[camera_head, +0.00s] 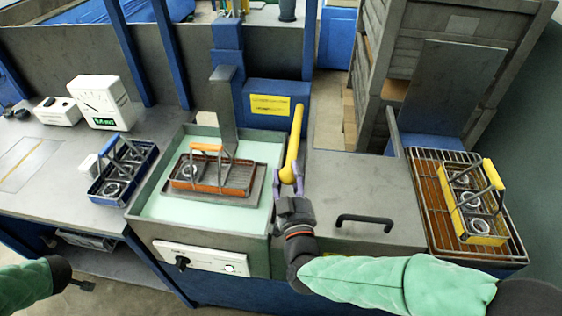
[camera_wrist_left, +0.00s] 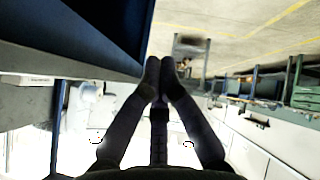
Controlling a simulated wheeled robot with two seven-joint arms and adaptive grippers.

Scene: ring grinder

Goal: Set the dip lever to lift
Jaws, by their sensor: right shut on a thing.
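The dip lever is a yellow bar (camera_head: 295,140) that stands nearly upright at the right side of the wash tank, leaning slightly. My right gripper (camera_head: 288,182) is shut on its lower end. The tank (camera_head: 152,205) holds pale green liquid. An orange basket with metal rings (camera_head: 213,177) sits on a grey platform in the tank, at about the level of the liquid. My left gripper shows only partly at the lower left of the head view. In the left wrist view its fingers (camera_wrist_left: 159,72) meet at the tips, with nothing seen between them.
A blue basket (camera_head: 122,171) and a white gauge box (camera_head: 103,102) stand on the left bench. A grey lid with a black handle (camera_head: 364,222) lies right of the tank. A yellow basket (camera_head: 474,207) sits on a rack at the far right. A yellow-labelled blue housing (camera_head: 270,105) stands behind the lever.

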